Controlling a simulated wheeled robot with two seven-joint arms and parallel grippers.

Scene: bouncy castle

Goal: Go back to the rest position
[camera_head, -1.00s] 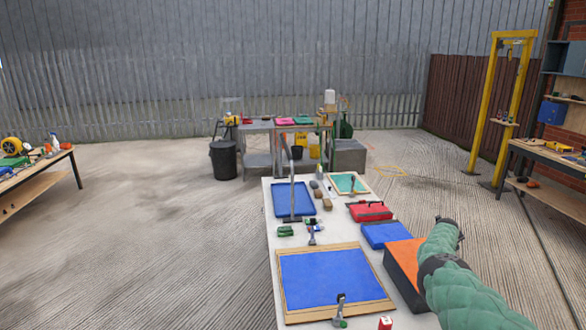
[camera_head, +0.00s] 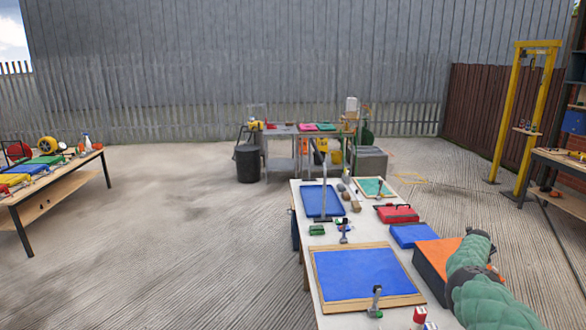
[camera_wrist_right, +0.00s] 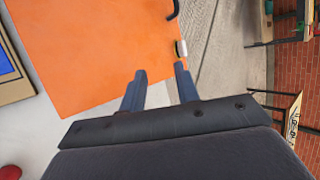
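My right arm comes in from the lower right in the head view, wrapped in a green sleeve. Its gripper is hidden there behind the arm. In the right wrist view my right gripper (camera_wrist_right: 160,78) has its two dark fingers apart with nothing between them. Its fingertips point over the edge of an orange-topped box (camera_wrist_right: 95,50), which also stands on the white table's right side in the head view (camera_head: 436,258). I cannot tell how high the fingers are above it. My left gripper is not in view.
The white table (camera_head: 306,255) holds a blue panel in a wooden frame (camera_head: 362,273), a blue case (camera_head: 415,235), a red toolbox (camera_head: 397,213) and a blue tray (camera_head: 322,201). Workbenches stand at the left (camera_head: 60,185) and right (camera_head: 560,165). The concrete floor left of the table is clear.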

